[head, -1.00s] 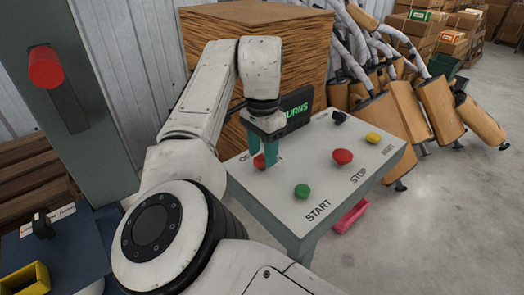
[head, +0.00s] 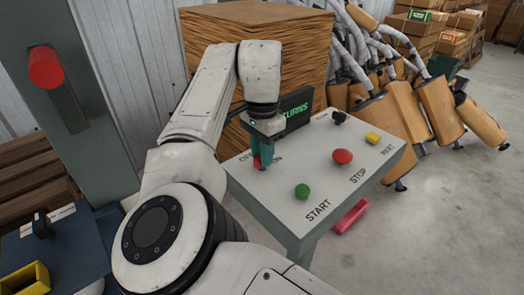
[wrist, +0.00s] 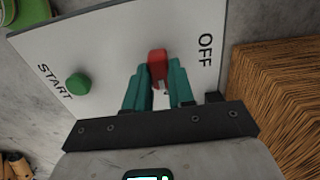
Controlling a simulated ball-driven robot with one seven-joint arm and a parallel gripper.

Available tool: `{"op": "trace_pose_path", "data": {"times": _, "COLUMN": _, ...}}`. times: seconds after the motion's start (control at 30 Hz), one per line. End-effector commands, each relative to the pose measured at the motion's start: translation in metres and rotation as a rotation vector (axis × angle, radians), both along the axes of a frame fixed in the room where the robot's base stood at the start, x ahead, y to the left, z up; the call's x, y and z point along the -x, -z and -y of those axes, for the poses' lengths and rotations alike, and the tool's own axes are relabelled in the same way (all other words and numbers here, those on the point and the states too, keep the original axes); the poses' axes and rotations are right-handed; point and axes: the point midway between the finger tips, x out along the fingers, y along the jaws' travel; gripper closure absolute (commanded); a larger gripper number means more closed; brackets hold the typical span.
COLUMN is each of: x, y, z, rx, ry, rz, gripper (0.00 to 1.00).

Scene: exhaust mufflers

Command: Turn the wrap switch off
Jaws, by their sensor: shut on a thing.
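The wrap switch, a small red handle (head: 257,163), is on the left part of the sloping light-grey panel (head: 325,185). In the wrist view its red body (wrist: 157,63) shows between the teal fingers, with the OFF lettering (wrist: 205,50) to its right. My gripper (head: 263,160) points down at the panel and is shut on the handle, and its fingertips (wrist: 157,83) flank it in the wrist view. Fingers hide part of the handle and of the lettering beside it, so its exact setting is hard to tell.
The panel also carries a green START button (head: 302,191), a red STOP button (head: 342,157), a yellow button (head: 373,138) and a black knob (head: 339,117). A dark display (head: 296,107) stands behind my gripper. A wooden crate (head: 290,60) is close behind.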

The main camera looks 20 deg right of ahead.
Motion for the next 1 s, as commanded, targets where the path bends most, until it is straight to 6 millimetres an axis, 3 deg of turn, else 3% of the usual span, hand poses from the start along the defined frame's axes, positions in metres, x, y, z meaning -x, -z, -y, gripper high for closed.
{"op": "trace_pose_path", "data": {"times": 0.47, "x": 0.0007, "y": -0.0053, "z": 0.0004, "rx": 0.003, "ry": -0.140, "rz": -0.004, "gripper": 1.00}}
{"op": "trace_pose_path", "data": {"times": 1.0, "x": 0.0012, "y": -0.0066, "z": 0.0009, "rx": 0.001, "ry": -0.634, "rz": -0.007, "gripper": 1.00}}
